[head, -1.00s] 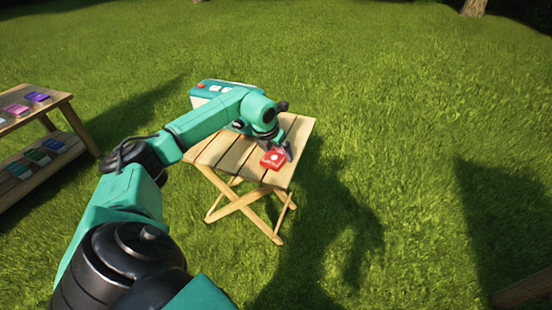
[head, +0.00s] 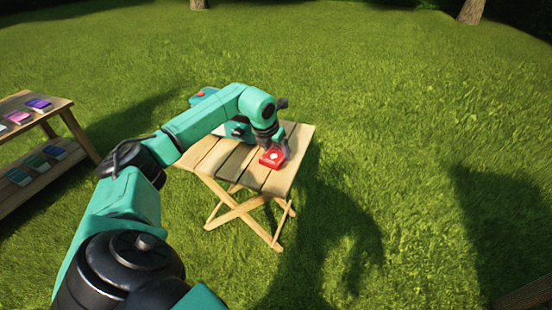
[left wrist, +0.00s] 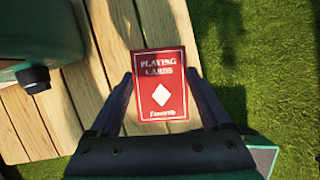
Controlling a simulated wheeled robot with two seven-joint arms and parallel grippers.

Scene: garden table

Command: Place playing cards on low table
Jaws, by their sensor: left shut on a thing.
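The playing cards are a red box (head: 271,159) with a white diamond, over the right part of the low table (head: 206,161), a small slatted wooden folding table. In the left wrist view the box (left wrist: 160,88) lies between the two fingers and its printed face is toward the camera. My left gripper (head: 277,149) is shut on the box. I cannot tell whether the box touches the tabletop. My right gripper is not in view.
A teal and white box-like thing (head: 204,95) is behind my arm at the table's far side. A two-level wooden shelf (head: 62,105) with several coloured boxes stands at the left. Grass is open around the table.

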